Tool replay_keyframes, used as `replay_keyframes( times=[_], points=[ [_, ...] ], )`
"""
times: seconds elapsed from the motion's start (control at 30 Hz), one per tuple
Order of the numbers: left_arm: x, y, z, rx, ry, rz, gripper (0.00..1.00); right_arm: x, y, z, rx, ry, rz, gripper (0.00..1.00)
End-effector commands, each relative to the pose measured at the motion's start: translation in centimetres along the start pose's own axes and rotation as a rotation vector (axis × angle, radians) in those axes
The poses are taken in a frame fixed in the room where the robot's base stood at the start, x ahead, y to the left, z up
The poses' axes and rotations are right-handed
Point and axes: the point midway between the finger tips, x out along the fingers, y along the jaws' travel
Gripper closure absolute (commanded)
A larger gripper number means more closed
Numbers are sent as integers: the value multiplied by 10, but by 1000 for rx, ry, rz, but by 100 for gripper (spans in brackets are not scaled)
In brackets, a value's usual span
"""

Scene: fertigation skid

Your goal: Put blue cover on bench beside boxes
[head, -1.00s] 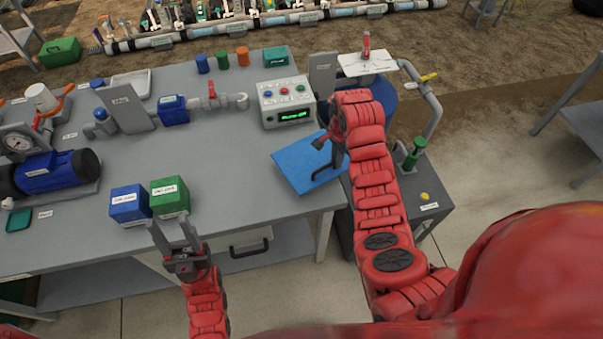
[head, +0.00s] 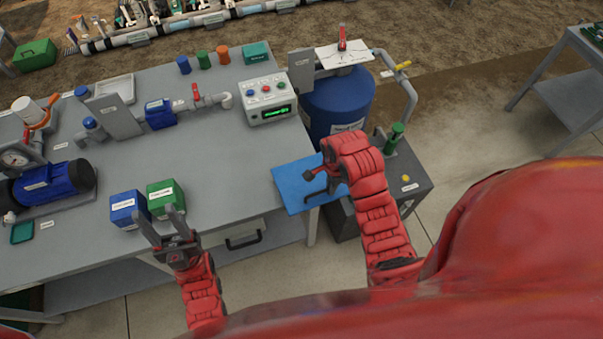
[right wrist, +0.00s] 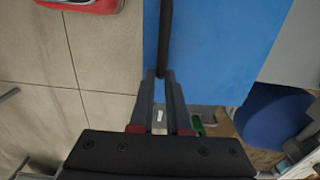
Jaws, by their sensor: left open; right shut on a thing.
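The blue cover (head: 290,187) is a flat panel with a dark bar handle (right wrist: 166,35). It overlaps the bench's front right corner in the head view; I cannot tell its height above the top. My right gripper (right wrist: 163,80) is shut on the handle, and the cover fills the middle of the right wrist view (right wrist: 220,45). A blue box (head: 124,212) and a green box (head: 163,198) stand side by side near the front edge of the grey bench (head: 215,155). My left gripper (head: 160,222) is open and empty, just in front of the boxes.
Bare bench top lies between the green box and the cover. A control box (head: 268,100) stands behind it, and a pump (head: 55,185) is at the left. A blue barrel (head: 338,105) and a grey cabinet (head: 408,180) with a green-handled part stand right of the bench.

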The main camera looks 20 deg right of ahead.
Motion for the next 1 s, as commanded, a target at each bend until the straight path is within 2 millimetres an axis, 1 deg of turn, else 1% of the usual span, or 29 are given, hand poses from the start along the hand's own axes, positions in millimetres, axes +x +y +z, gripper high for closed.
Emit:
replay_keyframes(
  times=[0.03,0.13,0.2,0.3,0.57,0.63,0.8,0.9,1.0],
  points=[
    [-12,1,2,0,0,0,50,6,-17,9,-3,-3,-5,100],
    [-26,1,4,0,0,0,50,10,-43,22,-3,-2,-6,100],
    [-35,2,6,0,0,0,50,13,-57,30,-2,-3,-2,100],
    [-44,2,7,0,0,0,50,13,-73,38,-1,-1,-4,100],
    [-53,3,9,0,0,0,50,12,-90,47,0,0,-3,100],
    [-45,2,8,0,-1,0,50,11,-90,47,-1,1,1,100],
    [-30,2,5,0,0,0,50,32,-88,48,0,-1,6,100],
    [-27,1,5,0,0,0,50,42,-88,48,0,-1,3,100],
    [-28,1,5,0,0,0,50,45,-89,47,-1,0,0,100]
  ],
)
